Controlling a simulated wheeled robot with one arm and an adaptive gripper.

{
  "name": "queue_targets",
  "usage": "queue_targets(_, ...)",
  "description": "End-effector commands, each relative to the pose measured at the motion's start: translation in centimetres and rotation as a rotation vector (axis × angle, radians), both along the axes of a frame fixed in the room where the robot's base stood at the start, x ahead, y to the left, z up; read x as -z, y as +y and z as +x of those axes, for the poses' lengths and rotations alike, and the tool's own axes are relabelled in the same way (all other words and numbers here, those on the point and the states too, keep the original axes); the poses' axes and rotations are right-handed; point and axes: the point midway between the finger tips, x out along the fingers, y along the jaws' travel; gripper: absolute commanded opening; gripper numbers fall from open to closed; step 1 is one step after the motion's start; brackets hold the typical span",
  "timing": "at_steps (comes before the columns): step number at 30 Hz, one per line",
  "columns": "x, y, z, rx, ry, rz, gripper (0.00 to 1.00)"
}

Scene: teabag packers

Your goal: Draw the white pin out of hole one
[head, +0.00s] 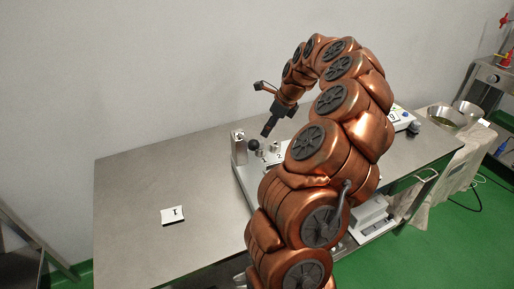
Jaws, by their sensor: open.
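My gripper (269,128) is open and small in view, pointing down above the back left of a pale fixture (243,177) on the table. No white pin can be made out for certain. On the fixture near the gripper stand a silver upright block (238,148), a dark round knob (253,145) and a small metallic piece (275,148) by a label that looks like "2". Hole one cannot be picked out. My copper-coloured arm hides much of the fixture's middle and right.
The fixture stands on a grey metal table (140,180). A white card with a black mark (173,215) lies on its left part, which is otherwise clear. A wall rises behind. Metal bowls (447,118) stand on a cloth-covered stand at the right.

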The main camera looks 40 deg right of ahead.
Motion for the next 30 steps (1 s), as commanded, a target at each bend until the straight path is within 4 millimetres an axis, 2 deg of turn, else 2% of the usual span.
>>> queue_targets(14, 3.3, 0.4, 1.2, 0.004, 0.003, 0.002, 0.55)
queue_targets(24, 7.0, 1.3, 2.7, 0.0, 0.003, 0.004, 0.55)
queue_targets(30, 7.2, 1.2, 2.8, 0.001, 0.001, 0.002, 0.55)
